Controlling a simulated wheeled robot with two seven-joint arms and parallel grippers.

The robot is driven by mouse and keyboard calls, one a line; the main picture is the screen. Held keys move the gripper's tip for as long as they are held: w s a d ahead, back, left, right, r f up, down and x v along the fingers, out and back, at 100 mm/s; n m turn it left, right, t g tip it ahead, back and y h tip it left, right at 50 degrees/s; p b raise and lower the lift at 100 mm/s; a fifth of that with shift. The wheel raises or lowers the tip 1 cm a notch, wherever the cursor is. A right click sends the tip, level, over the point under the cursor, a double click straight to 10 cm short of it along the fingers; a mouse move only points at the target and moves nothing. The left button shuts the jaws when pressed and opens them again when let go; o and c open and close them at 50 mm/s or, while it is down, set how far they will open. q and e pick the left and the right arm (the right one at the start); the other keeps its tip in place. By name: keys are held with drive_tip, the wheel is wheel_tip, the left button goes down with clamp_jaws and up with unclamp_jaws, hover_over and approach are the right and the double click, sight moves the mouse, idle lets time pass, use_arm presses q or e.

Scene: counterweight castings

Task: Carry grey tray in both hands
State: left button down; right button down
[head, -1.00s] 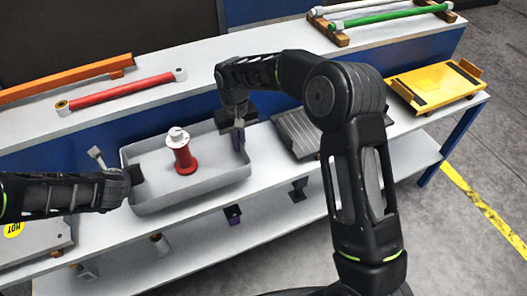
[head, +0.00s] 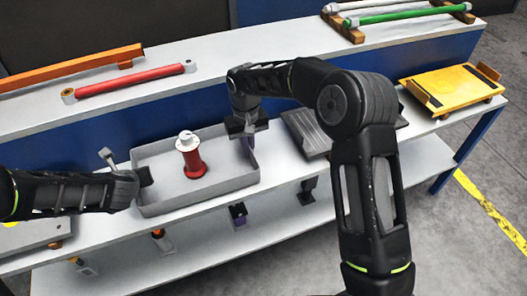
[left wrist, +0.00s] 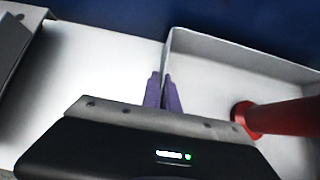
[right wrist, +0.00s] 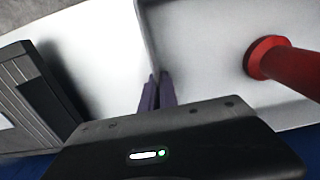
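The grey tray (head: 200,200) is a shallow open box at the bench's front; I cannot tell whether it rests on the top or hangs just above it. A red spool-shaped casting with a white top (head: 192,160) stands upright inside it. My left gripper (head: 147,176) is at the tray's left wall; in the left wrist view its purple fingers (left wrist: 163,92) are close together on the wall. My right gripper (head: 247,142) is at the right wall; in the right wrist view its purple fingers (right wrist: 157,92) pinch the wall. The fingertips are partly hidden in the head view.
A dark ribbed plate (head: 305,130) lies right of the tray, and a yellow cart (head: 452,87) beyond it. A red rod (head: 130,82), an orange bar (head: 70,68) and a green rod (head: 405,14) lie on the raised back shelf. Small items stand on the lower shelf (head: 200,250).

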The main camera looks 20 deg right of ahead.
use_arm(q)
drive_tip(key=c, duration=2.1)
unclamp_jaws()
drive_tip(key=shift+f, duration=0.4)
use_arm(e)
drive_tip(key=c, duration=2.1)
unclamp_jaws()
drive_tip(key=shift+f, duration=0.35)
use_arm(q)
drive_tip(key=shift+o, duration=0.7)
drive_tip(key=shift+r, duration=0.15)
use_arm(e)
drive_tip(key=shift+o, duration=0.7)
drive_tip(key=shift+r, duration=0.15)
use_arm(q)
drive_tip(key=o, duration=0.3)
use_arm(e)
drive_tip(key=o, duration=0.3)
use_arm(q)
drive_tip(key=shift+s+r, duration=0.1)
drive_tip(key=v, duration=1.1)
drive_tip(key=shift+s+r, duration=0.25)
drive_tip(key=shift+s, duration=0.05)
use_arm(e)
drive_tip(key=shift+r, duration=0.1)
